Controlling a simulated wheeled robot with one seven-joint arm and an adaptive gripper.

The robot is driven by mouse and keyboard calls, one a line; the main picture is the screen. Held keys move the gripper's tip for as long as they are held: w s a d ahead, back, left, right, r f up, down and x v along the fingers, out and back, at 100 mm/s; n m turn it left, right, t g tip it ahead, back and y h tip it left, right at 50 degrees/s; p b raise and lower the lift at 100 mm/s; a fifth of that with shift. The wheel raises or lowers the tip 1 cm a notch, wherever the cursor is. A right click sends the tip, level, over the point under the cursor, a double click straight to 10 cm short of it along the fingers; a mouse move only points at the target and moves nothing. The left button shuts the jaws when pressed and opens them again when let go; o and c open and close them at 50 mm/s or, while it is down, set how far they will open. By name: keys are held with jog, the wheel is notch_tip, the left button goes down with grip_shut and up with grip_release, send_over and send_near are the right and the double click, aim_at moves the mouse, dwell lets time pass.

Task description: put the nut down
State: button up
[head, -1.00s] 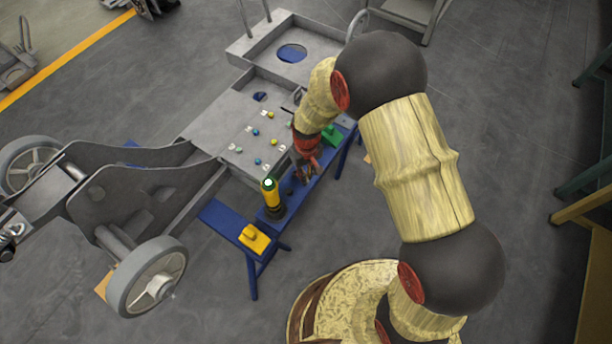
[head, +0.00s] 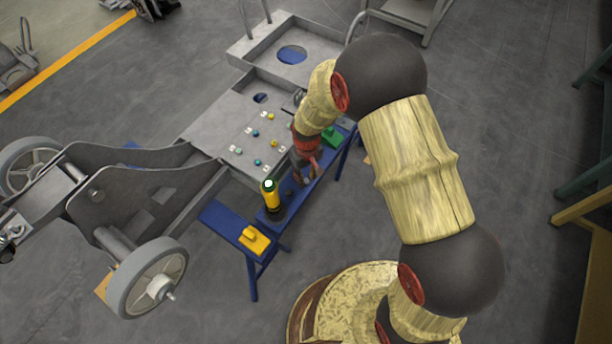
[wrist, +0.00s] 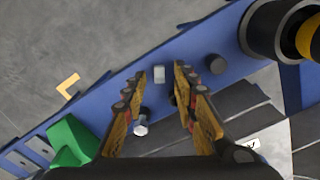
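My gripper (wrist: 160,76) points down at the blue bench (wrist: 125,80) with its two fingers apart. A small light-grey piece (wrist: 159,74), which looks like the nut, shows between the fingertips with a gap on each side. It seems to lie on the bench. A silver piece with a bright end (wrist: 140,126) shows beside the left finger; I cannot tell if it is a nut or a bolt. A dark round piece (wrist: 216,63) is on the bench right of the fingers. In the head view my gripper (head: 306,174) is over the bench (head: 229,226), and the nut is too small to make out.
The grey chassis (head: 205,125) lies left of the bench, with several coloured studs and labels on its plate. A yellow and black upright tool (head: 270,196), a yellow block (head: 254,239) and a green block (head: 333,137) stand on the bench. Open floor lies around.

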notch_tip(320, 180, up, 13)
jog(key=p, duration=0.4)
notch_tip(320, 180, up, 9)
jog(key=t, duration=0.1)
send_over(307, 179)
jog(key=d, duration=0.3)
jog(key=s+d+r+m+t, duration=0.1)
jog(key=s+d+r, duration=0.2)
jog(key=r, duration=0.3)
jog(key=s+d+r+m+t, duration=0.1)
jog(key=s+d+r, duration=0.15)
jog(key=r, duration=0.45)
jog(key=s+d+r+m+t, duration=0.1)
jog(key=s+d+r, duration=0.1)
jog(key=s+r, duration=0.2)
jog(key=s+d+r+m+t, duration=0.1)
jog(key=s+d+r, duration=0.2)
jog(key=s, duration=0.8)
notch_tip(307, 179, up, 2)
jog(key=shift+d+r+m+t, duration=0.1)
jog(key=shift+d+m+t, duration=0.2)
jog(key=shift+d+t, duration=0.1)
jog(key=shift+a, duration=0.1)
